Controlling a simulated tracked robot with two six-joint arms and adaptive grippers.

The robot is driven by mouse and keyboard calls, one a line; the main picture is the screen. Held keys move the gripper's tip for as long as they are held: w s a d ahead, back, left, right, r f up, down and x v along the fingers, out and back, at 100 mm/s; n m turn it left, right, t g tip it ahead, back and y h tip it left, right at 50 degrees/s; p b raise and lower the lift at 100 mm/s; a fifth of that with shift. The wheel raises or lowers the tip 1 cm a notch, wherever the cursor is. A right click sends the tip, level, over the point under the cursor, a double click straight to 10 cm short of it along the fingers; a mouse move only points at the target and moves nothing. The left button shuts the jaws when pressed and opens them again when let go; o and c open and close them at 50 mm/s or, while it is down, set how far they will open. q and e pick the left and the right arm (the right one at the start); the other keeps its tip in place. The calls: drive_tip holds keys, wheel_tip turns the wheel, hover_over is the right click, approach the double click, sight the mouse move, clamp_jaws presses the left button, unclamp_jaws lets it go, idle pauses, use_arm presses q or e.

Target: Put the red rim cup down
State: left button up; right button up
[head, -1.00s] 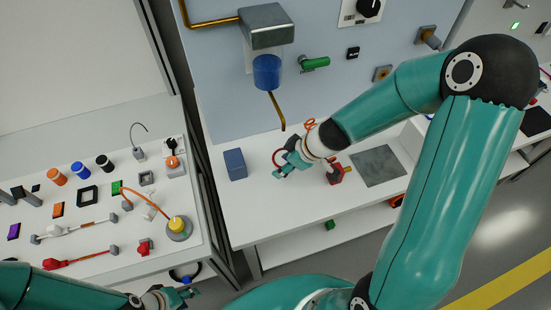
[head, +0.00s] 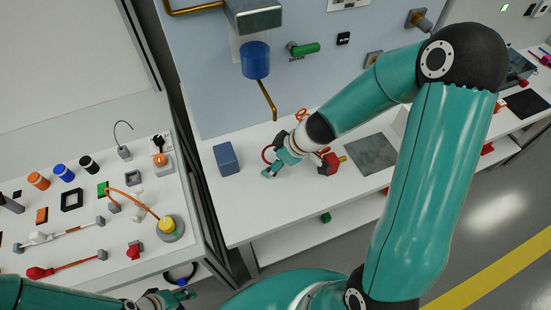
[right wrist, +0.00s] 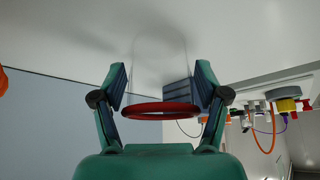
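The clear cup with the red rim (right wrist: 160,111) is between the two fingers of my right gripper (right wrist: 160,88) in the right wrist view. The rim spans from finger to finger, and the fingers appear closed on the cup. Its see-through wall runs away from the camera to a pale surface. In the head view the red rim (head: 266,154) shows as an arc beside my right gripper (head: 270,172), low over the white bench. I cannot tell whether the cup's base touches the bench. My left gripper (head: 168,300) is at the bottom edge, partly cut off; its fingers are unclear.
A blue-grey box (head: 227,158) stands left of my right gripper. A red block (head: 329,164) and a dark grey plate (head: 371,154) lie to the right. A blue cylinder (head: 255,60) hangs above on the wall panel. Bare bench lies in front of the gripper.

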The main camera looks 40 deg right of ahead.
drive_tip(key=shift+r, duration=0.2)
drive_tip(key=shift+s+d+r+p, duration=0.1)
drive_tip(key=shift+r+p, duration=0.15)
drive_tip(key=shift+p, duration=0.15)
drive_tip(key=p+v, duration=0.4)
drive_tip(key=v, duration=0.7)
drive_tip(key=shift+p, duration=0.4)
drive_tip(key=shift+s+d+r, duration=0.1)
drive_tip(key=shift+r, duration=0.05)
